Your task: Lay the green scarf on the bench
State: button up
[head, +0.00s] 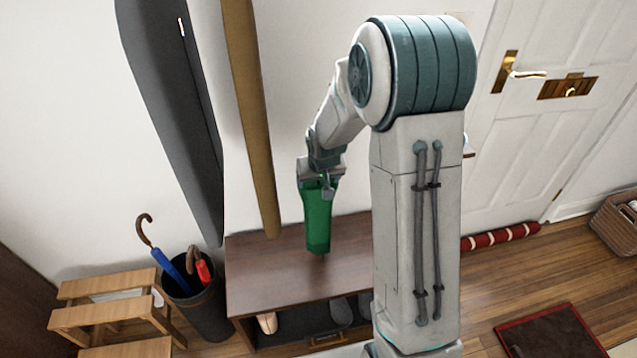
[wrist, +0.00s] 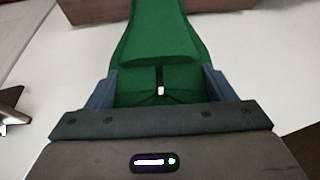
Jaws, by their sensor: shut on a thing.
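The green scarf (head: 318,222) hangs down from my gripper (head: 320,185) in the head view. My gripper is shut on its upper end. The scarf's lower end is over the dark brown wooden bench (head: 270,267); I cannot tell whether it touches the top. In the wrist view the scarf (wrist: 160,35) runs away from between the two fingers of my gripper (wrist: 160,90), and part of the bench (wrist: 90,10) shows at the top edge. My arm hides the bench's right end.
Shoes (head: 340,312) stand under the bench. A dark umbrella bin (head: 200,310) and a wooden step stool (head: 110,305) are to its left. Long grey and mustard hanging things (head: 250,110) are on the wall above. A red draught stopper (head: 500,237) lies by the white door (head: 545,130).

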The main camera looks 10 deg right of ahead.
jog(key=shift+f, duration=0.7)
jog(key=shift+f, duration=0.2)
jog(key=o, duration=1.3)
jog(key=shift+r, duration=0.1)
jog(key=shift+o, duration=0.2)
jog(key=shift+r, duration=0.1)
